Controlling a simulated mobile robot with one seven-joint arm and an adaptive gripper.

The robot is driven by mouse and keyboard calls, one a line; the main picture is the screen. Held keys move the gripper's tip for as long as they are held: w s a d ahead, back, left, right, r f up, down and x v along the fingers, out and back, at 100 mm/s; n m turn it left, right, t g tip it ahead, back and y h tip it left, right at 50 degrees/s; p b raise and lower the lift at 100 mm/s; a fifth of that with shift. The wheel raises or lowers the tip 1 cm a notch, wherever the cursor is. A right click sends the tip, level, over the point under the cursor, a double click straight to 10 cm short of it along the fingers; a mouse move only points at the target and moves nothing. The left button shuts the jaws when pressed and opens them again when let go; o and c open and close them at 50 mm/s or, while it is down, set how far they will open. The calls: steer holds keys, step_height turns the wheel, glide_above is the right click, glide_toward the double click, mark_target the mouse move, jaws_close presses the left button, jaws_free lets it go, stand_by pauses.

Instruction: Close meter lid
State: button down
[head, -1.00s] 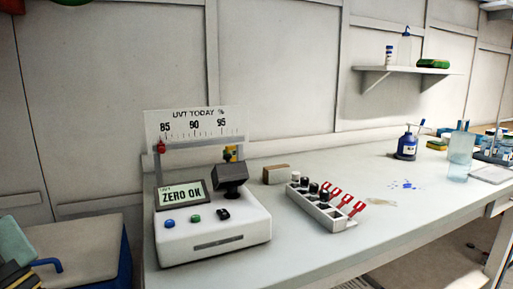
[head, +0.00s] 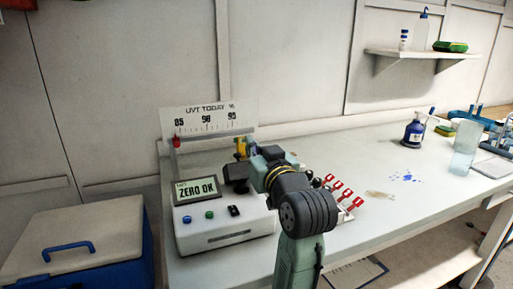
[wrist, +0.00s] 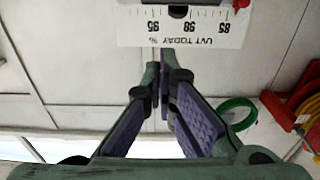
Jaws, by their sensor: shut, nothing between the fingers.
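The meter (head: 225,228) is a white box on the bench. Its display (head: 197,190) reads "ZERO OK". A dark block (head: 236,174) that looks like the meter lid area shows at its back right, partly covered by my arm. I cannot tell the lid's angle. My gripper (wrist: 160,68) is shut and empty, its purple-padded fingers meeting at the tips in the wrist view. In the head view my gripper is at the meter's back right, close to the dark block. Whether they touch is unclear. The wrist view shows no lid.
A scale board (head: 208,119) marked "UVT TODAY" stands behind the meter and shows inverted in the wrist view (wrist: 185,27). A rack with red tags (head: 345,195) sits right of my arm, partly hidden. A blue-handled cooler (head: 85,235) is at left.

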mark_target(238, 167)
steer(key=p+x, duration=0.2)
steer(key=x, duration=0.4)
steer(key=shift+a+r, duration=0.1)
steer(key=shift+r, duration=0.05)
steer(key=s+f, duration=0.2)
steer(key=shift+s+d+f, duration=0.1)
steer(key=shift+d+f, duration=0.25)
steer(key=shift+d, duration=0.05)
steer(key=shift+s+d+f+p, duration=0.1)
steer(key=shift+s+f+p, duration=0.15)
steer(key=shift+f+p, duration=0.1)
steer(key=shift+s+f+b, duration=0.1)
steer(key=shift+f+b, duration=0.25)
steer(key=shift+b, duration=0.45)
steer(key=shift+s+r+t, duration=0.1)
steer(key=shift+s+t, duration=0.15)
steer(key=shift+t, duration=0.05)
steer(key=shift+b, duration=0.4)
